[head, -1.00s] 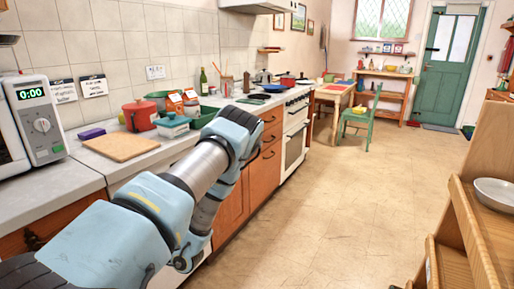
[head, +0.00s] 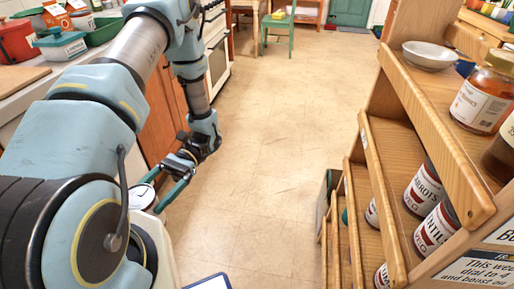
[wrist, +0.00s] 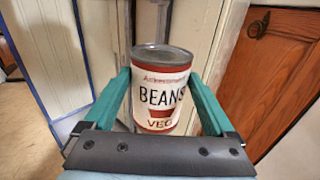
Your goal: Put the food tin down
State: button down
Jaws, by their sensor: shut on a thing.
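The food tin (wrist: 160,98), with a white and red label reading "BEANS", is upright between the teal fingers of my gripper (wrist: 159,82) in the wrist view. The fingers are shut on its sides. In the head view my gripper (head: 152,192) is low at the left, above the floor, and the tin (head: 140,198) shows small and partly hidden at its fingertips. Behind the tin in the wrist view is a cream upright surface; I cannot tell how far away it is.
A wooden shelf unit (head: 376,190) at the right holds several tins on its lower tiers, with a white bowl (head: 430,55) and a jar (head: 482,95) on top. The counter (head: 100,52) with a red pot (head: 15,42) runs along the left. The floor (head: 275,130) between is clear.

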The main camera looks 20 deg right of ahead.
jog(key=s+d+r+n+g+h+b, duration=0.1)
jog(key=s+d+n+g+h+b, duration=0.15)
jog(key=s+d+n+h, duration=0.6)
jog(key=w+d+r+n+g+h+b, duration=0.15)
jog(key=d+g+h, duration=0.35)
jog(key=d, duration=0.9)
jog(key=w+d+r+n+t+h+b, duration=0.25)
jog(key=d+r+n+h, duration=0.25)
jog(key=d+r+h, duration=0.4)
jog(key=w+d+r+n+t+h+b, duration=0.1)
jog(key=d+r+n+t+h+b, duration=0.4)
jog(key=d, duration=0.6)
jog(key=shift+m+g+y, duration=0.35)
jog(key=shift+m+g, duration=0.05)
jog(key=shift+g, duration=0.1)
jog(key=shift+f+p+x, duration=0.4)
jog(key=shift+x, duration=2.45)
jog(key=shift+f+p+x, duration=0.4)
jog(key=shift+p+x, duration=0.05)
jog(key=shift+x, duration=2.4)
jog(key=shift+f+p+x, duration=0.4)
jog(key=shift+f+x, duration=0.05)
jog(key=shift+x, duration=2.45)
grip_release()
jog(key=shift+a+f, duration=0.1)
jog(key=shift+f, duration=0.05)
